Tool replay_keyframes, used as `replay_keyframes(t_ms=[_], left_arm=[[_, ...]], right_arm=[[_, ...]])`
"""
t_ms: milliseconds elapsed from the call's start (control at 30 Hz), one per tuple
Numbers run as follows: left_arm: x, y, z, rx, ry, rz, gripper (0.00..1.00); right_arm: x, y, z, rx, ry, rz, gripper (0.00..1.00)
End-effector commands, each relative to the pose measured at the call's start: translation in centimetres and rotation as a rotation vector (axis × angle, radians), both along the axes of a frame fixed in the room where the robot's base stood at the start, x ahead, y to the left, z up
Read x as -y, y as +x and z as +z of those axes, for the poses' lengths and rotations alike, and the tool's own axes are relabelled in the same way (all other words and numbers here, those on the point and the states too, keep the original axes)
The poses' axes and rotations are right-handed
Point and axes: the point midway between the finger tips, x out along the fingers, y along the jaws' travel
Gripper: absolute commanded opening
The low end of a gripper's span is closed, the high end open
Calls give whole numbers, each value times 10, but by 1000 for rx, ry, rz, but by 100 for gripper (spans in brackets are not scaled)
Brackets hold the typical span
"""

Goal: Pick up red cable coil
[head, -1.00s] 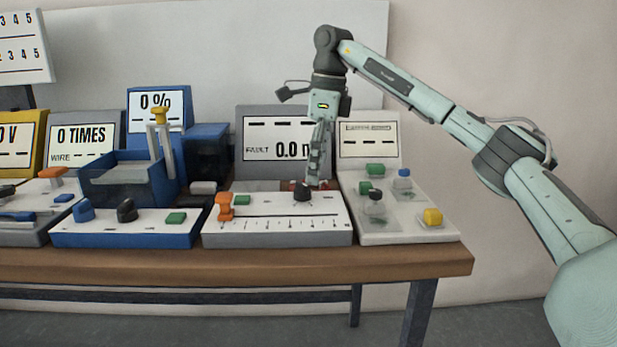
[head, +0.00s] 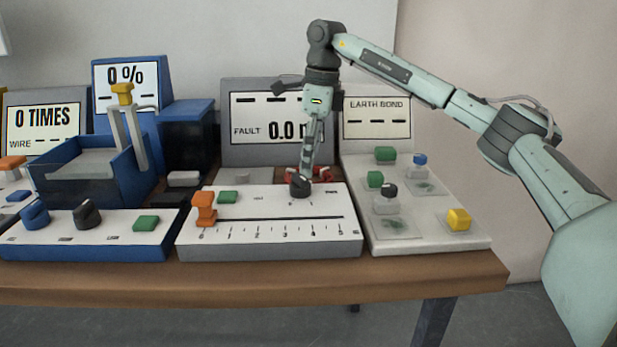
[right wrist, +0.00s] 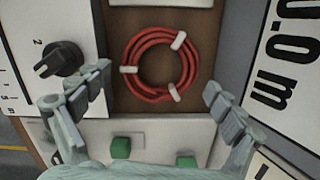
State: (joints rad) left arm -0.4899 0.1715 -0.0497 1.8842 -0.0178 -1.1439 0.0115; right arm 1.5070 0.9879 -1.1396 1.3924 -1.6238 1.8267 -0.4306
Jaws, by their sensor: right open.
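The red cable coil (right wrist: 160,64) lies flat on brown wood in the right wrist view, held by several white ties. In the head view only a small red part of it (head: 322,174) shows behind the grey-and-white panel, next to the black knob. My right gripper (right wrist: 155,92) is open, its fingers apart on either side below the coil in the right wrist view, with nothing between them. In the head view my right gripper (head: 307,170) points down behind the knob, by the coil. My left gripper is not in view.
The black knob (right wrist: 58,60) on the scale panel (head: 270,222) stands close to one finger. The fault display (head: 270,125) rises behind the coil. The earth bond panel (head: 440,235) with green buttons and small bottles is to the right.

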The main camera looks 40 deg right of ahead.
Motion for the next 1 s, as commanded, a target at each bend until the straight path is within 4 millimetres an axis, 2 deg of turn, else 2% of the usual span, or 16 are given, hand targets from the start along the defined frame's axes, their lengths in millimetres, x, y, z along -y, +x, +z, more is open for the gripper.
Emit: replay_keyframes(t_ms=[133, 433, 733, 1000], left_arm=[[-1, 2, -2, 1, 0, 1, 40], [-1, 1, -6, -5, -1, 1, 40], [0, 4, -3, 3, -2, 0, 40], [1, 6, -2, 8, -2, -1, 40]], right_arm=[[-1, 1, -19, 0, 0, 0, 94], [-2, 1, -23, 1, -1, -1, 93], [-2, 2, -23, 1, 0, 0, 57], [-2, 2, -21, 3, 0, 0, 57]])
